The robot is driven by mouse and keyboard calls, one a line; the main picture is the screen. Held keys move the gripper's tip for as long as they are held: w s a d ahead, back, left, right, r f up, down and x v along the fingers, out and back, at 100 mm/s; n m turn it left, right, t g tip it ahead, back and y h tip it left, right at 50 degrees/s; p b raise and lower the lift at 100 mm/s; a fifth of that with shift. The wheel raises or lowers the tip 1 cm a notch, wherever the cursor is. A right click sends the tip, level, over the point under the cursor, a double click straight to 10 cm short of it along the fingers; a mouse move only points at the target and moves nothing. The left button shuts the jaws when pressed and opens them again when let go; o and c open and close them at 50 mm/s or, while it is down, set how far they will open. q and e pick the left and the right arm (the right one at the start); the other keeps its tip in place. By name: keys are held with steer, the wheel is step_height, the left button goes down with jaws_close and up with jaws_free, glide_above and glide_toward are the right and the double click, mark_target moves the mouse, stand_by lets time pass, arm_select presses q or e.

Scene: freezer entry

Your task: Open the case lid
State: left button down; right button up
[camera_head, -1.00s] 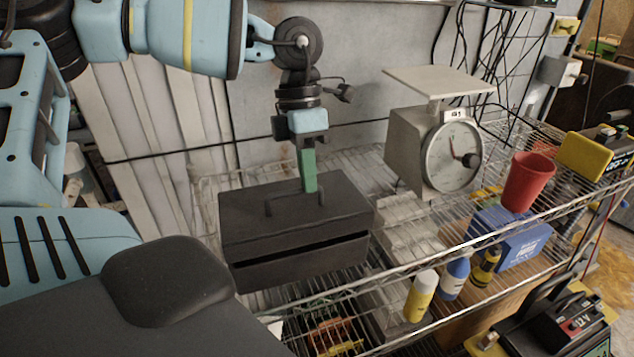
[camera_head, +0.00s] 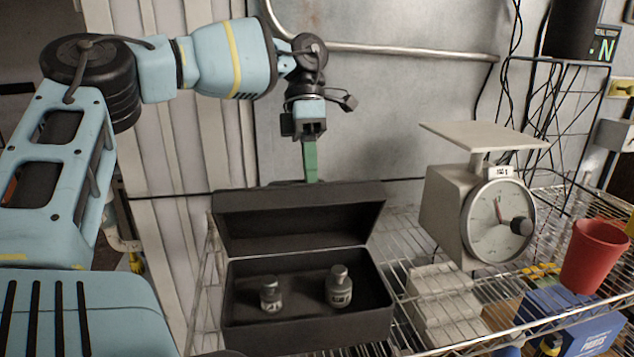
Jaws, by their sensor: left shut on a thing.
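The dark case (camera_head: 305,333) sits on the wire shelf with its lid (camera_head: 300,218) raised and tilted back, so its inside shows. Two metal weights (camera_head: 340,288) (camera_head: 270,294) stand upright in the case. My left gripper (camera_head: 310,172) comes down from above, behind the top edge of the lid. Its green fingers are shut at the lid's top, and their tips are hidden behind it. The lid's handle is out of sight, on the lid's far side. My right gripper is not in view.
A scale (camera_head: 466,210) with a flat pan and round dial stands right of the case. A red cup (camera_head: 594,256) and a blue box (camera_head: 577,325) are further right. Pale boxes (camera_head: 440,300) lie between case and scale. The wall is close behind the lid.

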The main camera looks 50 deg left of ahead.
arm_select(q)
steer(key=shift+w+a+f+b, duration=0.2)
steer(key=shift+w+a+f, duration=0.05)
steer(key=shift+a+f, duration=0.3)
steer(key=shift+w+a+f+b, duration=0.15)
steer(key=shift+w+a+f, duration=0.1)
steer(key=shift+a+f, duration=0.25)
steer(key=shift+a+r, duration=0.1)
steer(key=c, duration=1.5)
jaws_free()
steer(key=shift+w, duration=0.15)
steer(key=shift+r, duration=0.2)
steer(key=shift+r, duration=0.1)
steer(key=v, duration=0.7)
steer(key=shift+r, duration=0.25)
steer(key=shift+w+a, duration=0.1)
steer(key=shift+a, duration=0.05)
steer(key=shift+c, duration=0.4)
